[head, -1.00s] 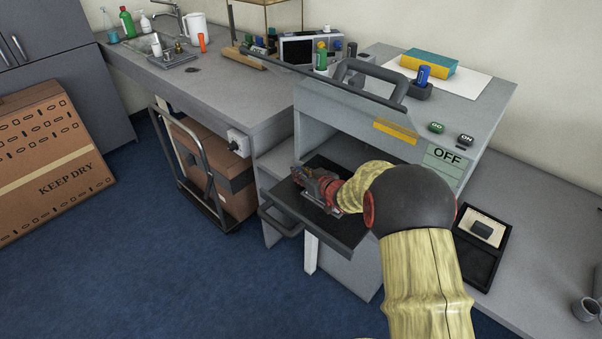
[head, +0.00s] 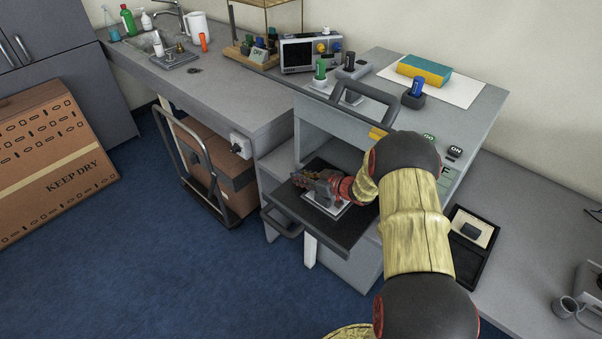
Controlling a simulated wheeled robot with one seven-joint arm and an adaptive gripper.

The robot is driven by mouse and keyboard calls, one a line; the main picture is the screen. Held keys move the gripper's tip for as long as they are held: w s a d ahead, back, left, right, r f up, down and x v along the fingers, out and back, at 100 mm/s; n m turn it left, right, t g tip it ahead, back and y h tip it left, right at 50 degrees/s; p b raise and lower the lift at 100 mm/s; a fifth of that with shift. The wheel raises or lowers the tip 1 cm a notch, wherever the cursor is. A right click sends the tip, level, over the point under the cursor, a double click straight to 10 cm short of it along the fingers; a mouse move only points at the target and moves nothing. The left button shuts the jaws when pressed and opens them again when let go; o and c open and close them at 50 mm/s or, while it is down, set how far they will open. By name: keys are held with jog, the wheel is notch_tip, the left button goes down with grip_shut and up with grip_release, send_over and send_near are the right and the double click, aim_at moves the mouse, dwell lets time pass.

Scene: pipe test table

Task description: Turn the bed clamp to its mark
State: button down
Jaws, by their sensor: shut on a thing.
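The pull-out bed (head: 345,236) is a dark tray drawn out from the front of the grey test machine (head: 320,125). A light plate (head: 338,211) lies on it. My gripper (head: 322,188) is low over this plate, reaching in from the right, and is shut on the bed clamp. The clamp is small and mostly hidden by the fingers. Its mark and its exact angle are too small or covered to tell.
The machine's raised lid handle (head: 368,92) stands close above the bed. A black tray (head: 470,255) lies on the right bench. A hand cart with a brown box (head: 213,180) stands left of the machine. Open blue floor (head: 170,275) lies in front.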

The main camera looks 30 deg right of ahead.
dwell(0.3)
jog(key=c, duration=1.7)
grip_release()
jog(key=shift+o, duration=0.3)
jog(key=shift+s, duration=0.1)
jog(key=v, duration=1.1)
jog(key=shift+s+d+r, duration=0.15)
jog(key=shift+s+d, duration=0.05)
jog(key=shift+s, duration=0.15)
